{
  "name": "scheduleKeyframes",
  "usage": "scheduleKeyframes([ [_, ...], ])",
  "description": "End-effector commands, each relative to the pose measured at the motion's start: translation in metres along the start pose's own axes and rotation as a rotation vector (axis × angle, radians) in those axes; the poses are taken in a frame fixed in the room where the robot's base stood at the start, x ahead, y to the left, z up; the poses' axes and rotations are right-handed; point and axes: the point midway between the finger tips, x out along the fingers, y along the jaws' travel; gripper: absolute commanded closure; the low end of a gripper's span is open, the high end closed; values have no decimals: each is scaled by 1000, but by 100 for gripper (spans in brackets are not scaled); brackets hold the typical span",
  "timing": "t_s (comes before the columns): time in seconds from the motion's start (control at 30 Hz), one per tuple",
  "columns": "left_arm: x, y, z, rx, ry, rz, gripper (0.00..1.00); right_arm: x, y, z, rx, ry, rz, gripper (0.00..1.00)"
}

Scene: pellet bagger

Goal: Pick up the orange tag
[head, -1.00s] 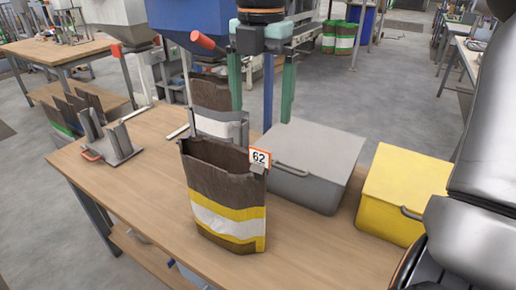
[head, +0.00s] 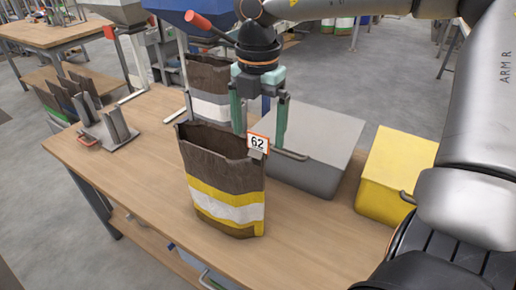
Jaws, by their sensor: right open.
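The orange tag (head: 258,141) is a small white card with an orange border and the number 62. It is clipped at the right corner of the top rim of an open brown bag (head: 220,168) with yellow and white bands, which stands upright on the table. My right gripper (head: 260,132) points down at the tag, with its two green fingers apart. In the picture one finger is on each side of the tag; I cannot tell the exact depth between them. Nothing is held. My left gripper is not in view.
On the wooden table (head: 300,240), a grey lidded box (head: 325,145) stands behind the bag and a yellow box (head: 388,170) to the right. Another brown bag (head: 208,82) is behind. A metal stand (head: 107,128) is at the left. The front table area is clear.

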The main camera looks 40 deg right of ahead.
Motion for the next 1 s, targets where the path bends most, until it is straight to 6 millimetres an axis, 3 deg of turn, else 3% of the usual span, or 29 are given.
scheduleKeyframes([
  [0.17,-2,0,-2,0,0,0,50,20,0,0,1,1,1,3],
  [0.43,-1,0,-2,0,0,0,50,22,0,0,2,0,3,4],
  [1.0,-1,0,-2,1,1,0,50,22,0,0,2,0,3,68],
])
